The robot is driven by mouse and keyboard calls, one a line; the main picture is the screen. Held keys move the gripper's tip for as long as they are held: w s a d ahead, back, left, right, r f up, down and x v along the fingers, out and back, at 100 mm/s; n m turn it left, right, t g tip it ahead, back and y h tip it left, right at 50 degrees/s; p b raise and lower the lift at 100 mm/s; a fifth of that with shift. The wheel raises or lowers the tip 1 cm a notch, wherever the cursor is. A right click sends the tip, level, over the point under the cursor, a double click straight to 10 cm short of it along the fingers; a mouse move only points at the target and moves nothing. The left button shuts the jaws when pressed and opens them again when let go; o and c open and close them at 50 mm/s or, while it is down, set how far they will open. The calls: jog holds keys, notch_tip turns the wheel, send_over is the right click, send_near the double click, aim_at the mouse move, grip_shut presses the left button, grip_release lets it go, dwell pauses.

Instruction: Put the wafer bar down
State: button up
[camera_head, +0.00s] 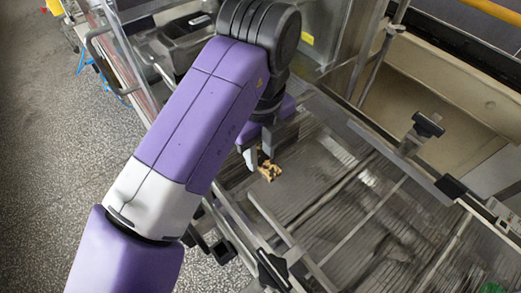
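The wafer bar (270,172) is a small tan and brown piece at the tips of my gripper (260,158), low over or on the wire mesh belt (318,165). Part of the bar shows between the two grey fingers and part sticks out below them to the right. The fingers are a little apart with the bar at them. I cannot tell if they grip it, or if the bar touches the mesh. My wrist and purple arm hide the area above and left of the gripper.
Metal rails and bars (350,190) cross the mesh at the right and front. Black clamp knobs (428,125) and (272,270) stand up near the edges. A beige trough (440,95) lies behind. Bare mesh lies right of the bar. Speckled floor (60,150) is at left.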

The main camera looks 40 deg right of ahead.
aim_at(260, 157)
jog(key=o, duration=0.4)
jog(key=shift+c, duration=0.2)
notch_tip(260, 157, up, 12)
jog(key=p, duration=0.1)
jog(key=shift+r, duration=0.2)
dwell(0.5)
